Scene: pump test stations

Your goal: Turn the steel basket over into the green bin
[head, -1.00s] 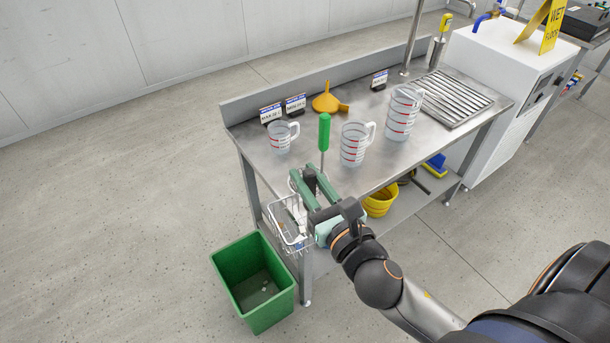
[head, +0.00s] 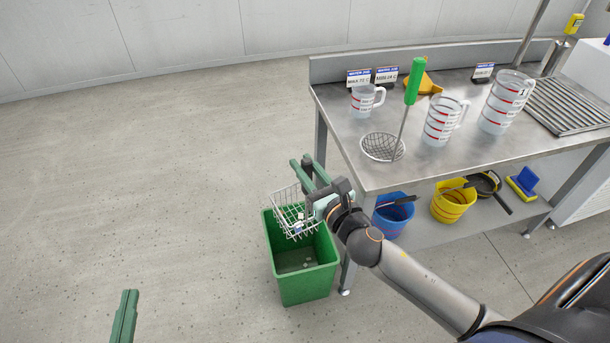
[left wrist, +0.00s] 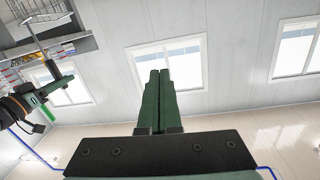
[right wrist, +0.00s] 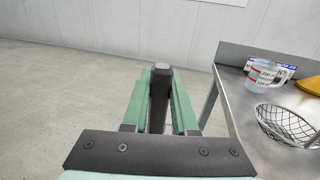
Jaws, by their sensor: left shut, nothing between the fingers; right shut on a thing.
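The steel basket (head: 287,214) is a wire basket held over the mouth of the green bin (head: 305,287). It looks tilted, with small white and blue pieces at its lower right end. My right gripper (head: 314,180) is shut on the basket's dark handle, which shows between its fingers in the right wrist view (right wrist: 159,95). The bin stands on the floor left of the table, with a few small pale bits on its bottom. My left gripper (head: 125,312) is shut and empty at the lower left, apart from the bin; its closed fingers show in the left wrist view (left wrist: 158,100).
The steel table (head: 420,165) stands close right of the bin. It holds a wire skimmer (head: 382,147) with a green handle, measuring jugs (head: 440,122), an orange funnel (head: 428,85) and label stands. Blue (head: 392,217) and yellow (head: 453,205) buckets stand on its lower shelf. Floor to the left is clear.

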